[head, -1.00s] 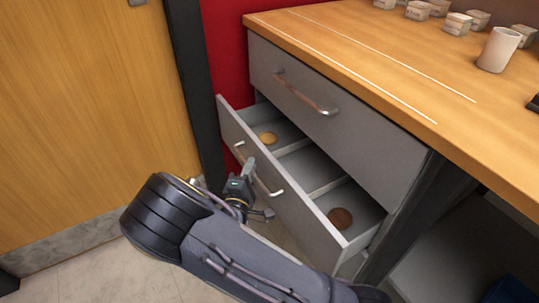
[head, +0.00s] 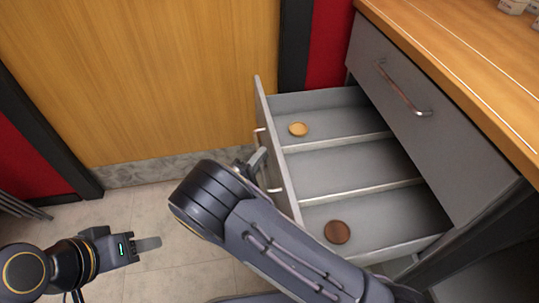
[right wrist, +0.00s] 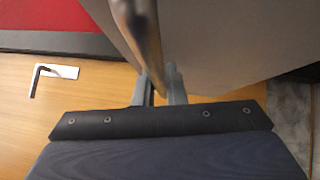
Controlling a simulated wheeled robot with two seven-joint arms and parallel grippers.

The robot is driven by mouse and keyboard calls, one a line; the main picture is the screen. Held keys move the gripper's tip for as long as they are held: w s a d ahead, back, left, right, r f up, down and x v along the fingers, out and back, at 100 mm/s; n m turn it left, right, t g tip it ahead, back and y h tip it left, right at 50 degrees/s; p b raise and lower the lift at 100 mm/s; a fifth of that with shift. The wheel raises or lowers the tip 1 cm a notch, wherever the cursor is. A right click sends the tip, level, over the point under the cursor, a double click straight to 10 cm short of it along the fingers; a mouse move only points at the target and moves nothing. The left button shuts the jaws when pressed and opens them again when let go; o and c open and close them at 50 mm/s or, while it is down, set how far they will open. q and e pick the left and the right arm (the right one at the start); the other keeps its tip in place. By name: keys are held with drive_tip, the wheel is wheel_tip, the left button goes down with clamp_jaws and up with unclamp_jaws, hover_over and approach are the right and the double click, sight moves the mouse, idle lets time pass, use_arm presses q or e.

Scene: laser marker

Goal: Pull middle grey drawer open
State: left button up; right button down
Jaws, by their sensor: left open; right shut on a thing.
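The middle grey drawer (head: 350,170) stands well out of the cabinet, below a closed top drawer (head: 430,118). Its inside shows three compartments. Its front panel (head: 272,130) faces left and has a metal bar handle (head: 260,137). My right gripper (head: 258,163) is at this handle, partly hidden behind my forearm. In the right wrist view, the fingers (right wrist: 160,88) are shut on the handle bar (right wrist: 142,35). My left gripper (head: 148,245) is open and empty at the lower left, away from the drawer.
A tan disc (head: 298,129) lies in the drawer's far compartment and a brown disc (head: 337,232) in the near one. A wooden door (head: 140,80) is behind. The wooden countertop (head: 470,50) is above the cabinet. The tiled floor (head: 190,262) left of the drawer is clear.

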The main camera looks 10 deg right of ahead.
drive_tip(key=shift+a+f, duration=0.1)
drive_tip(key=shift+a, duration=0.1)
drive_tip(key=c, duration=1.5)
unclamp_jaws()
drive_tip(key=shift+s, duration=0.1)
drive_tip(key=p+v, duration=0.1)
drive_tip(key=v, duration=0.6)
drive_tip(key=shift+s+a+p, duration=0.2)
drive_tip(key=shift+s+p, duration=0.05)
drive_tip(key=shift+p, duration=0.05)
